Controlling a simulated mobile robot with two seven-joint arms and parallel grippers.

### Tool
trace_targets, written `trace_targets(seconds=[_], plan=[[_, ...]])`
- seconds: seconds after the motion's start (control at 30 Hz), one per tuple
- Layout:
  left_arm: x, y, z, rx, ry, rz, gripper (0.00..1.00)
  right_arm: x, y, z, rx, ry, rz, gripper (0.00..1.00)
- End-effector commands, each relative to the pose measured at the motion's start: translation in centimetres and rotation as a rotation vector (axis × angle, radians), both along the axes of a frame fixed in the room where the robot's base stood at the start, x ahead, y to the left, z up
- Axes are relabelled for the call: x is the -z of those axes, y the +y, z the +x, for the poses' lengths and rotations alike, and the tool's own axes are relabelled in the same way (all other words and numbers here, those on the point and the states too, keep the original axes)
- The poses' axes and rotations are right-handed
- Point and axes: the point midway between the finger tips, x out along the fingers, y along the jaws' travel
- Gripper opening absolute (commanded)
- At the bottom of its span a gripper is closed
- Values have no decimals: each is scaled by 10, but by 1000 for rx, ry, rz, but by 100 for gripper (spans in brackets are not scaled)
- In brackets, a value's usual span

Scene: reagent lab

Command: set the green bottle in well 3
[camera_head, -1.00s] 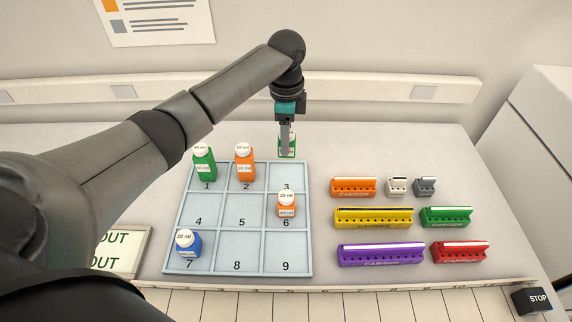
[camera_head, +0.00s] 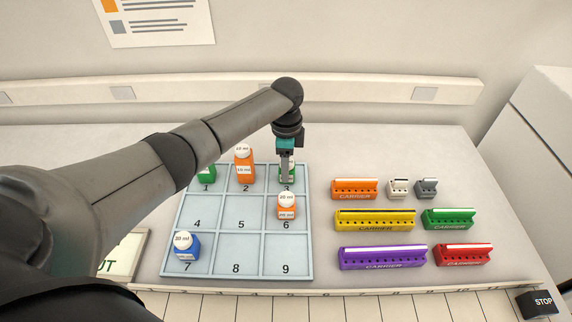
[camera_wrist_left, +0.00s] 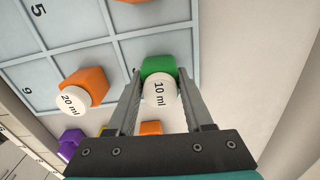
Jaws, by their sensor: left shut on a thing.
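My left gripper (camera_head: 286,178) is shut on a green bottle (camera_head: 293,170) with a white cap, at well 3 of the tray (camera_head: 309,240). In the left wrist view the bottle (camera_wrist_left: 158,66) stands between the two fingers, its cap marked 10 ml. The fingers and arm hide much of the bottle in the head view, and I cannot tell whether its base touches the well floor. Another green bottle (camera_head: 207,172) stands in well 1, partly behind my arm. My right gripper is not in view.
Orange bottles stand in well 2 (camera_head: 244,168) and well 6 (camera_head: 287,208). A blue bottle (camera_head: 185,250) stands in well 7. Wells 4, 5, 8 and 9 are empty. Several coloured carriers, including a yellow one (camera_head: 374,221), lie right of the tray.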

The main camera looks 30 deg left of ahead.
Motion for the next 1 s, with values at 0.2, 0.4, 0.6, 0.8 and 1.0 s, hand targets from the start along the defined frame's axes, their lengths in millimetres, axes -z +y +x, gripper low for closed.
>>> trace_targets(seconds=[0.2,0.4,0.6,0.8,1.0], plan=[[3,0,0,0,1,0,66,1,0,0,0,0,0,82],[3,0,0,0,0,0,83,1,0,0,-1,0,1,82],[1,0,0,0,0,0,83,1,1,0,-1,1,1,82],[-20,0,1,-1,-4,-1,83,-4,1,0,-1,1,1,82],[-65,0,1,0,-5,-1,83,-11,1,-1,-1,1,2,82]])
